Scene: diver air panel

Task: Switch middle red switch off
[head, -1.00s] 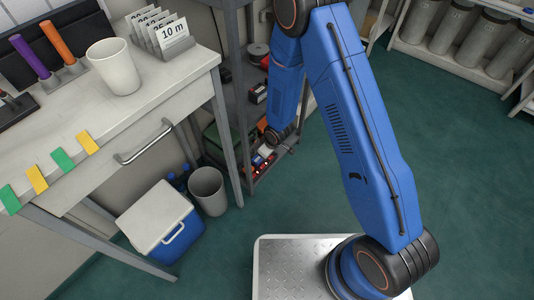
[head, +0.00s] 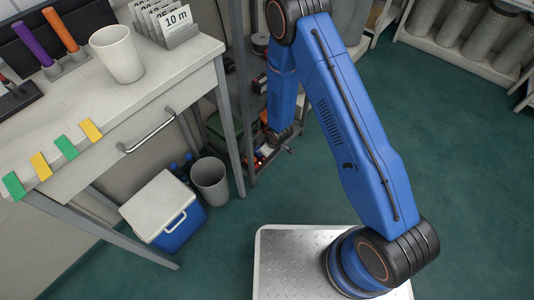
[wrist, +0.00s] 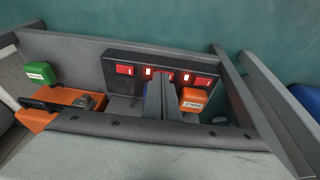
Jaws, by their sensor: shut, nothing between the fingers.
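In the wrist view a dark switch strip (wrist: 138,60) lies across the shelf, with several red parts in a row. A red switch (wrist: 124,70) is at the left and another (wrist: 204,81) at the right. The middle red switch (wrist: 170,76) is mostly hidden behind my gripper (wrist: 160,76), whose fingers are shut with nothing between them. The fingertips overlap the middle switch in the picture; I cannot tell whether they touch it. Small lit red-white lights (wrist: 148,71) sit between the switches. In the head view my gripper (head: 288,150) is small and low at the rack.
An orange plug (wrist: 193,98) sits just right of my fingers. A green block (wrist: 40,73) and an orange case (wrist: 62,107) are at the left. A grey shelf bar (wrist: 180,137) runs in front. Rack posts flank the strip. A bin (head: 210,182) stands left of the rack.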

